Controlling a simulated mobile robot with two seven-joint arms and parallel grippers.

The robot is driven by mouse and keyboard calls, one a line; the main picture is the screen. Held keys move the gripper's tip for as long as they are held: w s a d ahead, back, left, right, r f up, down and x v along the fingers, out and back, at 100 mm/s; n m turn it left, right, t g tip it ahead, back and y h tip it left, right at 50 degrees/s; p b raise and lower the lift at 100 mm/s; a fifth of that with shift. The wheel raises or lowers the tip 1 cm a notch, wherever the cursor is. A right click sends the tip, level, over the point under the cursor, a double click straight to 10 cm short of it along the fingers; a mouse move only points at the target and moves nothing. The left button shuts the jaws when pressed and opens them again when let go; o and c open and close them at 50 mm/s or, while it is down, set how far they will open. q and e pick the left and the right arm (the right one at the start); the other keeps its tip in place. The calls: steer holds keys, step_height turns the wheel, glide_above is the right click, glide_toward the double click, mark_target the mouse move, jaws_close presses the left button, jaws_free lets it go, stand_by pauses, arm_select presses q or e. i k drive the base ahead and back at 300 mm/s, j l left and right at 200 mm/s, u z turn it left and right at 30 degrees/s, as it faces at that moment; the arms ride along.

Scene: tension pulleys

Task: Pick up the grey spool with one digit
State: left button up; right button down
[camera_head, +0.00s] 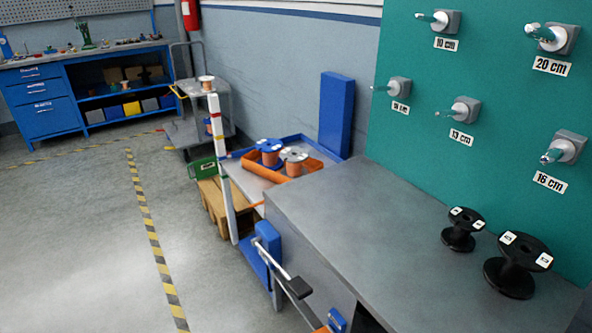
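A grey-topped spool (293,156) wound with orange-brown wire stands in the orange-edged tray on the blue cart, near the picture's middle. It is close beside a blue spool (269,146) with similar winding. Two black spools stand on the grey table at the right: a smaller one (461,236) and a larger one (514,275). Both have white labels on top. The markings on the spools are too small to read. Neither of my grippers is in view.
The grey table (370,225) is mostly bare left of the black spools. A teal board (420,110) with labelled pegs rises behind it. A white post (220,165) and a dark bar handle (270,262) stand near the cart. Open floor lies left.

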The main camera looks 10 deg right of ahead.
mark_target(294, 157)
steer(key=k+l+z, duration=0.1)
steer(key=k+z, duration=0.4)
steer(key=z, duration=1.2)
steer(key=j+z, duration=0.2)
steer(key=z, duration=0.15)
steer(key=i+j+z, duration=0.1)
steer(key=z, duration=0.3)
steer(key=j, duration=1.35)
steer(key=i+j, duration=0.1)
steer(key=j, duration=1.2)
steer(key=i+j, duration=0.1)
steer(key=j, duration=1.25)
